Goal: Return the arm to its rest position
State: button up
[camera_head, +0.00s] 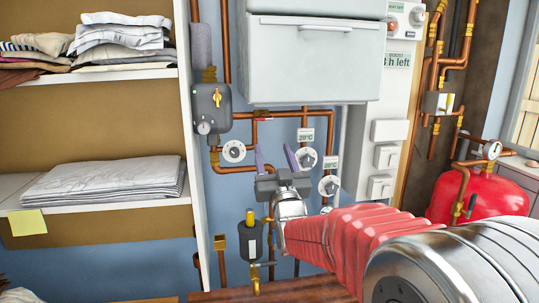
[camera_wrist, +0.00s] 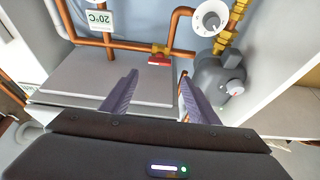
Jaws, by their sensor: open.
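My gripper (camera_head: 275,152) is at the end of my arm, which reaches in from the lower right with a red ribbed sleeve. Its two purple-grey fingers point up and are spread apart with nothing between them. In the wrist view the open gripper (camera_wrist: 158,80) faces the pipework and a grey box surface, seen upside down. I cannot tell whether the fingers touch anything.
A red valve handle (camera_head: 262,119) and a white dial (camera_head: 306,158) are close to the fingers. The grey box (camera_head: 313,60) hangs above. A shelf unit (camera_head: 202,190) with folded linen stands left. A red tank (camera_head: 480,192) is at the right.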

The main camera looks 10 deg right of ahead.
notch_tip(320, 180, down, 12)
jog(key=g, duration=0.5)
jog(key=s+f+g, duration=0.5)
jog(key=s+f, duration=0.2)
jog(key=f, duration=0.2)
jog(key=s+f+g, duration=0.1)
jog(key=s+g, duration=0.5)
jog(key=s, duration=2.6)
jog(key=shift+g, duration=0.4)
jog(key=shift+s+a+f, duration=0.1)
jog(key=shift+c, duration=0.2)
